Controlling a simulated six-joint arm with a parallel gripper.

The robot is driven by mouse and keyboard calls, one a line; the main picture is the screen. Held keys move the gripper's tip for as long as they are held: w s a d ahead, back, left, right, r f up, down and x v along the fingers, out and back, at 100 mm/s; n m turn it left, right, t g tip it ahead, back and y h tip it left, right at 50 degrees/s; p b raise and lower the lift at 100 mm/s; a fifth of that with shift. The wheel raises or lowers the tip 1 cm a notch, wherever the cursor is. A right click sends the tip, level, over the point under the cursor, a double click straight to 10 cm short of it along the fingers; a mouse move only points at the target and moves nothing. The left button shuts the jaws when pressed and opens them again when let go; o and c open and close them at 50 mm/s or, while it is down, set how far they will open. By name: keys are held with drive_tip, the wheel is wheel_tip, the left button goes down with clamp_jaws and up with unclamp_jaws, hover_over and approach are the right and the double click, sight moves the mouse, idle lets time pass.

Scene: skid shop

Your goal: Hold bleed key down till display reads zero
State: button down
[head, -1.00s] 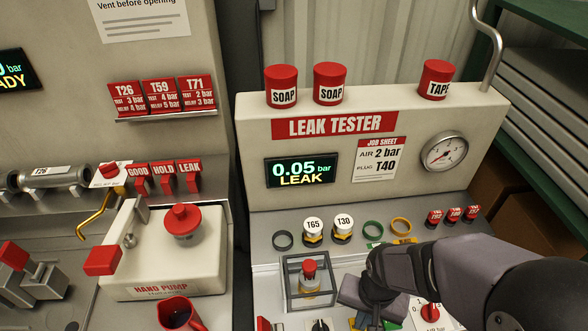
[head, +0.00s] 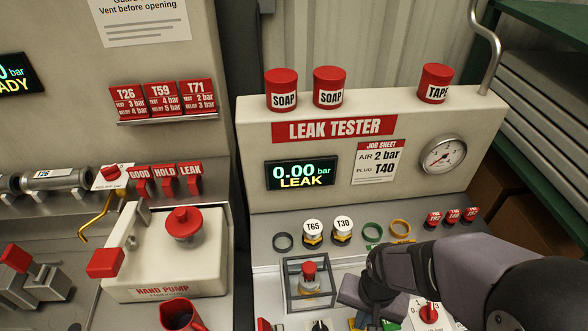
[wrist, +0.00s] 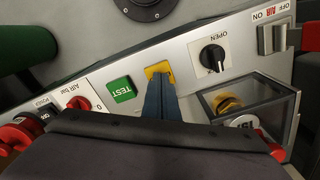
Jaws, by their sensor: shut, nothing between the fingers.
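The leak tester's display (head: 302,173) reads 0.00 bar with LEAK below it. A yellow key (wrist: 158,69), which fits the bleed key, is on the front panel beside the green TEST key (wrist: 122,91). Its label is hidden. My gripper (wrist: 160,82) is shut and empty, its blue fingertips over the yellow key and apparently touching it. How far the key is pressed cannot be seen. In the head view my gripper (head: 360,314) is low over the panel and covers part of the keys.
A clear cage (head: 310,284) around a red-topped fitting stands left of my gripper in the head view. A black OPEN knob (wrist: 212,56) and a red air knob (wrist: 77,103) flank the keys. Plugs T65 (head: 313,232) and T30 (head: 343,230) stand behind.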

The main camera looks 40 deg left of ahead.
wheel_tip(320, 180, up, 7)
drive_tip(key=p, duration=0.6)
idle(0.6)
drive_tip(key=s+d+n+g+h, duration=0.2)
drive_tip(key=s+d+n, duration=0.35)
drive_tip(key=d, duration=0.25)
drive_tip(key=w+d+r+m+t+y, duration=0.1)
drive_tip(key=w+d+r+m, duration=0.1)
drive_tip(key=d, duration=0.5)
drive_tip(key=w+d+r+m+t+y, duration=0.1)
drive_tip(key=w+d+r+m, duration=0.2)
drive_tip(key=d+m, duration=0.3)
drive_tip(key=shift+d+r, duration=0.75)
drive_tip(key=shift+d, duration=0.05)
drive_tip(key=shift+m, duration=0.25)
idle(0.6)
